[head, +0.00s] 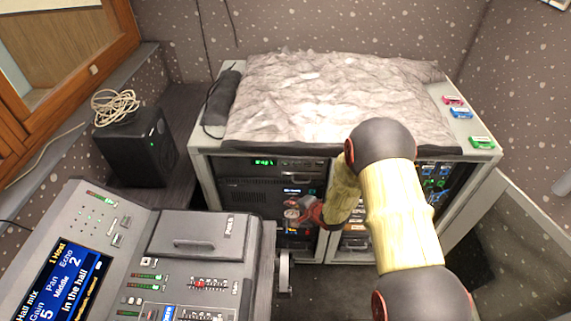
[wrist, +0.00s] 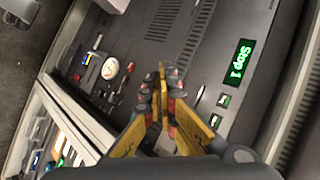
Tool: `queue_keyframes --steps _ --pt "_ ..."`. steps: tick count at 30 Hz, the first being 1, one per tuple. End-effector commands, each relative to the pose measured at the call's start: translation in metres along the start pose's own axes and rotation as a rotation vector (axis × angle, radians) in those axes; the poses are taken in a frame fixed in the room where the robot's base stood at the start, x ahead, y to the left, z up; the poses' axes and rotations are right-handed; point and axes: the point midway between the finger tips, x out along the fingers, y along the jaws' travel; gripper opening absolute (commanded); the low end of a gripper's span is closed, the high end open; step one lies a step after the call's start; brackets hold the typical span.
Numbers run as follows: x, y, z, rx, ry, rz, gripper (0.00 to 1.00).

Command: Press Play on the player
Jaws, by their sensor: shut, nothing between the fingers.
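The player (head: 228,167) is the top unit in the left bay of the grey rack, with a small lit green display. In the wrist view its display (wrist: 240,62) reads "Stop 1". Below the display, small buttons with lit green marks (wrist: 223,100) show; their symbols are too small to read. My gripper (head: 292,213) is shut and empty, in front of the rack and lower than the player. In the wrist view my gripper (wrist: 163,78) points at the dark panels, to the left of the green-marked buttons. I cannot tell whether the fingertips touch anything.
A crumpled grey cover (head: 330,95) lies on the rack top. A mixing desk (head: 200,245) with a screen stands at the front left, close to my arm. A black speaker (head: 135,150) stands at the left. A round pale knob (wrist: 110,68) sits on a lower panel.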

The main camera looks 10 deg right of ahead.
Motion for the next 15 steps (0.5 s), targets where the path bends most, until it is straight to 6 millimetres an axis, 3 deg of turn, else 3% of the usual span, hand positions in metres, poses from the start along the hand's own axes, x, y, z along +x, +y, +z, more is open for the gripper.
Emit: queue_keyframes --steps 1,3,6,15 --pt "0.001 -0.02 0.001 0.058 -0.012 -0.065 0.0" --pt "0.0 -0.043 0.003 0.144 -0.036 -0.139 0.0" --pt "-0.004 -0.061 0.008 0.252 -0.068 -0.205 0.0" --pt "-0.006 -0.072 0.008 0.383 -0.092 -0.237 0.0"
